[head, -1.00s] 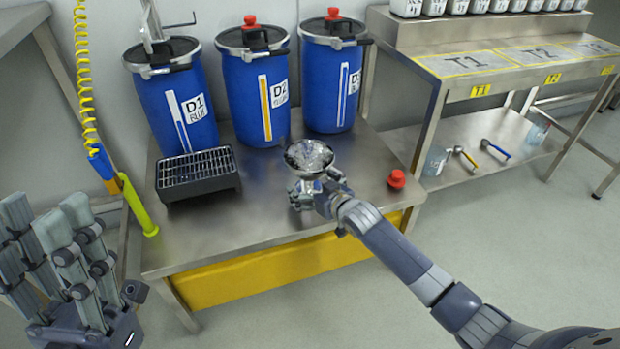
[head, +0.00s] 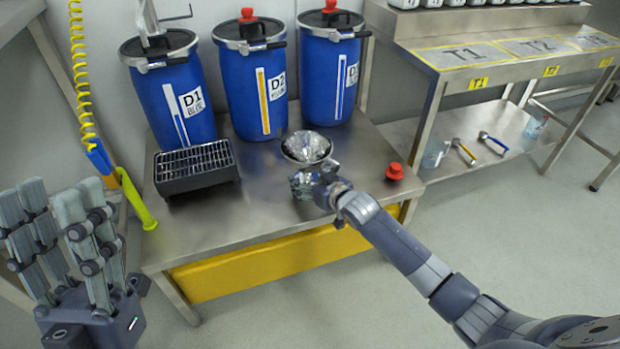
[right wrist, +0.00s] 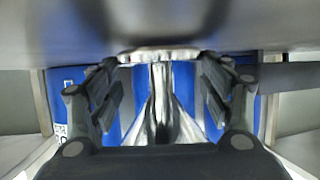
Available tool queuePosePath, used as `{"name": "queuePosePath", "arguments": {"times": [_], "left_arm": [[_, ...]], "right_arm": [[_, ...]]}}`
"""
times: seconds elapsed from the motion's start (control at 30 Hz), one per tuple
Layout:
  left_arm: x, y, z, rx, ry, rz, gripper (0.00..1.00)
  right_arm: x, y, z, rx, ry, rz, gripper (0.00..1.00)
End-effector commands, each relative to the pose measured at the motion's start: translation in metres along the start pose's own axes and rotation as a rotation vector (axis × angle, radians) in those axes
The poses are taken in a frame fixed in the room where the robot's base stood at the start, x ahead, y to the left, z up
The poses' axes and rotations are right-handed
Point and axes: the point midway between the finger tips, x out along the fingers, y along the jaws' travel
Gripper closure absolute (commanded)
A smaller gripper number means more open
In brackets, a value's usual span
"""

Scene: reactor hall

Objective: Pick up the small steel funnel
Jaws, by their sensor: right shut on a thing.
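The small steel funnel (head: 306,146) shows its wide shiny mouth facing up over the middle of the steel bench, in front of the blue drums. My right gripper (head: 308,182) is at the funnel, just below its mouth, and is shut on it. In the right wrist view the shiny funnel body (right wrist: 163,105) stands between the two dark fingers. Whether the funnel's lower end touches the bench is hidden by the gripper. My left gripper (head: 65,235) is open and empty at the lower left, away from the bench.
The steel bench (head: 215,220) also holds a black box with a grid top (head: 196,168), several blue drums (head: 254,90) at the back and a red cap (head: 394,171) at the right. A yellow-green nozzle (head: 135,198) hangs at its left edge. The bench front is clear.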

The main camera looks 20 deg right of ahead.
Motion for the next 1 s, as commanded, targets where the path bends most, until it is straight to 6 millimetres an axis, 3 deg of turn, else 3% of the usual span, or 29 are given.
{"name": "queuePosePath", "arguments": {"times": [0.37, 0.47, 0.7, 1.0], "left_arm": [[-0.004, -0.008, 0.072, 0.021, -0.379, -0.011, 0.6], [-0.015, -0.011, 0.095, 0.028, -0.513, -0.016, 0.6], [-0.054, -0.021, 0.143, 0.042, -0.839, -0.033, 0.6], [-0.125, -0.032, 0.176, 0.055, -1.243, -0.06, 0.6]], "right_arm": [[-0.012, 0.0, -0.032, 0.0, 0.006, 0.0, 0.61], [-0.025, -0.001, -0.026, 0.0, 0.001, -0.001, 0.61], [-0.06, -0.002, -0.015, -0.001, 0.001, 0.0, 0.61], [-0.107, -0.004, 0.0, -0.001, 0.001, 0.0, 0.61]]}}
